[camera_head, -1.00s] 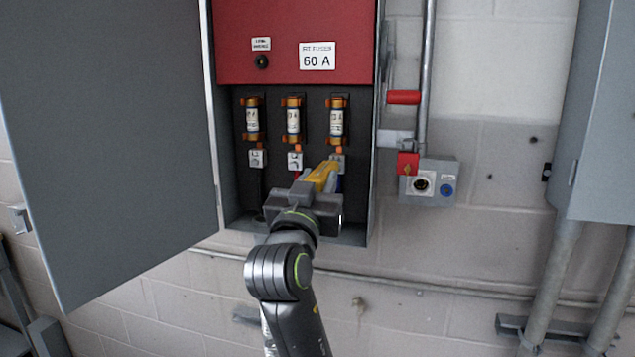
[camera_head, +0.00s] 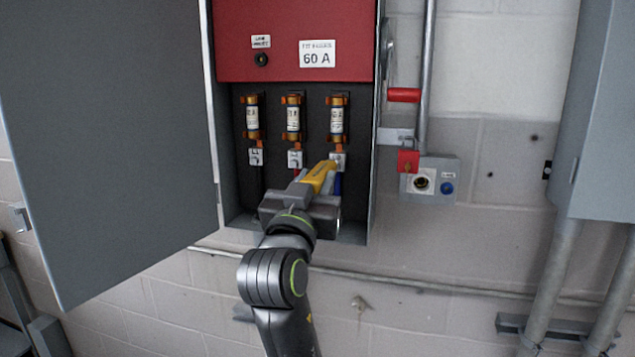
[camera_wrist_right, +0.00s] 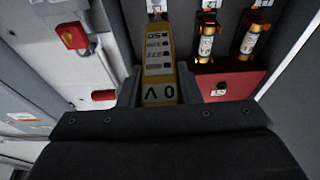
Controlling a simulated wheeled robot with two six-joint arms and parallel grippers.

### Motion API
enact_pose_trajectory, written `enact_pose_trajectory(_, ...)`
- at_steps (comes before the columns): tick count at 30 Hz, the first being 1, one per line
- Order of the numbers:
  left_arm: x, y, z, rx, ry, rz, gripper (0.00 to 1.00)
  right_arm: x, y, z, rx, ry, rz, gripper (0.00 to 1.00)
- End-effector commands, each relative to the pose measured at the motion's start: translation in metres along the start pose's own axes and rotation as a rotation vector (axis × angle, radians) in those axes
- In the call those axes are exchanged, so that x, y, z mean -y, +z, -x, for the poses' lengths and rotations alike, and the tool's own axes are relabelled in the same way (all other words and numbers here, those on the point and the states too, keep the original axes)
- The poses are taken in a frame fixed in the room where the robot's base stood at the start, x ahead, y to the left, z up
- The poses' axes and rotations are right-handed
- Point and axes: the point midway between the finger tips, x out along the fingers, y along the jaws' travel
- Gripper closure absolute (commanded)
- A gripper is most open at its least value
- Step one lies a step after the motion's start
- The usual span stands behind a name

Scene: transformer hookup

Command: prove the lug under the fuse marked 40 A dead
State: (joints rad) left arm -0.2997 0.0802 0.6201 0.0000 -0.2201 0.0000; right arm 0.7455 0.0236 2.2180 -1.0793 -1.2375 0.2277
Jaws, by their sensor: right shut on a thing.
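My right gripper (camera_head: 302,188) is shut on a yellow voltage tester (camera_head: 319,176) and holds it inside the open fuse box. In the right wrist view the tester (camera_wrist_right: 158,60) shows a display with "0 V", upside down. The tester's far end is at the right lug (camera_head: 339,158), under the right fuse (camera_head: 337,117); I cannot tell whether it touches. The left lug (camera_head: 256,157) and middle lug (camera_head: 295,159) sit under the left fuse (camera_head: 252,119) and middle fuse (camera_head: 293,119). The fuse markings are too small to read. My left gripper is out of view.
A red cover (camera_head: 290,20) marked 60 A is above the fuses. The grey door (camera_head: 110,140) stands open on the left. A red handle (camera_head: 404,95) and a small grey box (camera_head: 432,182) are to the right. Box walls flank my gripper.

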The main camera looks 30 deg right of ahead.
Motion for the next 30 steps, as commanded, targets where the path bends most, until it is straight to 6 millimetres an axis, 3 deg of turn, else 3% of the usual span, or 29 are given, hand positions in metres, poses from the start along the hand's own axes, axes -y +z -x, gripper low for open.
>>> enact_pose_trajectory(18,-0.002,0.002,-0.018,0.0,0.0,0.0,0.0,0.0,-0.014,0.047,0.0,0.0,-0.004,0.92)
enact_pose_trajectory(30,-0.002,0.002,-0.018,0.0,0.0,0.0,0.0,0.0,-0.016,0.05,-0.001,0.001,0.0,0.92)
